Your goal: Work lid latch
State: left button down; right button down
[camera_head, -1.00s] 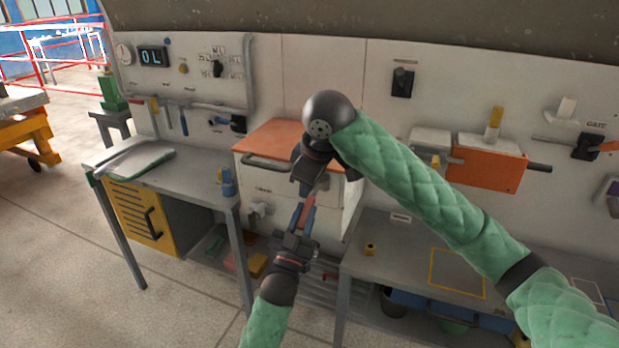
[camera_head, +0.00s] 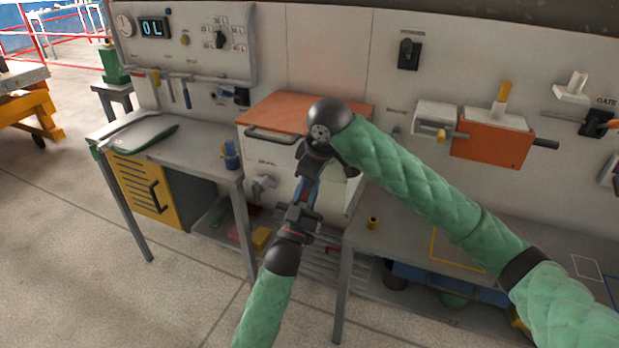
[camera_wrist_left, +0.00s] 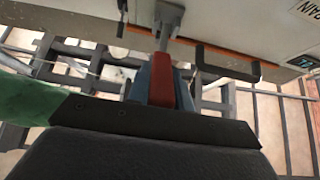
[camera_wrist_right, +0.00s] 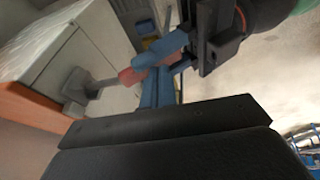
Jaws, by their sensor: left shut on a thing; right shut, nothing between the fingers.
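A white box (camera_head: 272,162) with an orange lid (camera_head: 277,112) stands against the back panel. In the right wrist view a grey latch piece (camera_wrist_right: 78,90) projects from the box front and ends in a red grip (camera_wrist_right: 130,76). My left gripper (camera_head: 303,201) is shut on that red grip. In the left wrist view its blue fingers lie on both sides of the red grip (camera_wrist_left: 161,82), below the grey latch arm (camera_wrist_left: 168,30). My right gripper (camera_head: 310,181) is shut and empty, close above the left one. It hides the latch in the head view.
An orange block device (camera_head: 490,142) is on the wall. Open floor lies in front.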

jog(key=shift+f, duration=0.1)
pick_arm(q)
jog(key=shift+s+r, duration=0.1)
pick_arm(e)
jog(key=shift+w+d+f+t, duration=0.15)
jog(key=shift+f+t, duration=0.25)
jog(key=shift+f, duration=0.3)
pick_arm(q)
jog(key=c, duration=1.2)
grip_release()
jog(key=shift+c, duration=0.2)
pick_arm(e)
jog(key=shift+w+f, duration=0.1)
jog(key=shift+r, duration=0.2)
